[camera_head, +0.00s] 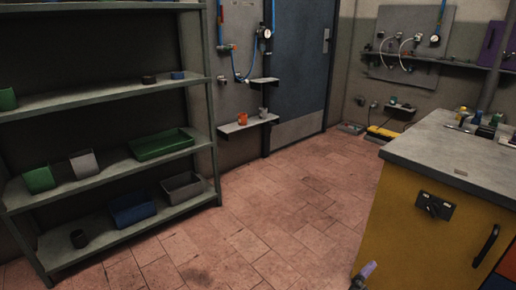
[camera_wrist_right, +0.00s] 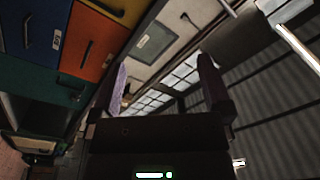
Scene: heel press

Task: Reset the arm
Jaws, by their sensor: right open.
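My right gripper (camera_wrist_right: 163,75) is open and empty in the right wrist view. Its two dark fingers stand wide apart, and the left one shows a pale purple inner face. In the head view a small pale purple tip (camera_head: 367,270), probably a finger of my right gripper, shows at the bottom edge in front of the yellow cabinet (camera_head: 400,215). The rest of that arm is out of the head view. My left gripper is not in view.
A grey-topped workbench (camera_head: 440,155) with small items stands at right. A metal shelf (camera_head: 105,103) with several bins stands at left. Tiled floor (camera_head: 265,215) between them is clear. Coloured drawers (camera_wrist_right: 62,50) fill the wrist view's left side.

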